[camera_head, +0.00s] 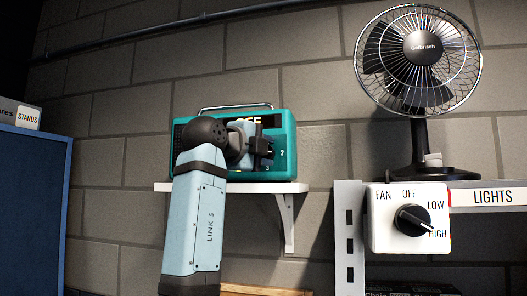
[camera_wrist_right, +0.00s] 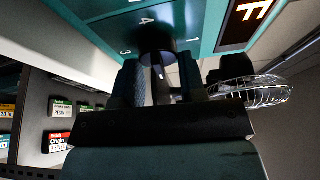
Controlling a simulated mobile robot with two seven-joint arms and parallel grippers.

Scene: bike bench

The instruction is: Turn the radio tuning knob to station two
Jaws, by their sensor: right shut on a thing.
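The teal radio (camera_head: 288,127) stands on a white wall shelf (camera_head: 297,187). My right gripper (camera_head: 266,147) is in front of the right half of its face and hides the tuning knob in the head view. The digits 2 and 3 show beside the gripper. In the right wrist view the dark round knob (camera_wrist_right: 156,42) sits between the fingertips of my right gripper (camera_wrist_right: 160,72), which is shut on it. The digits 4, 1 and 3 show around the knob there. I cannot tell which digit the knob points to. My left gripper is not in view.
A black fan (camera_head: 420,60) stands at the right on a grey rack. Below it is a white fan switch box (camera_head: 398,240) with a black knob, beside a LIGHTS label (camera_head: 490,197). A blue board (camera_head: 30,210) is at the left. The brick wall is close behind the radio.

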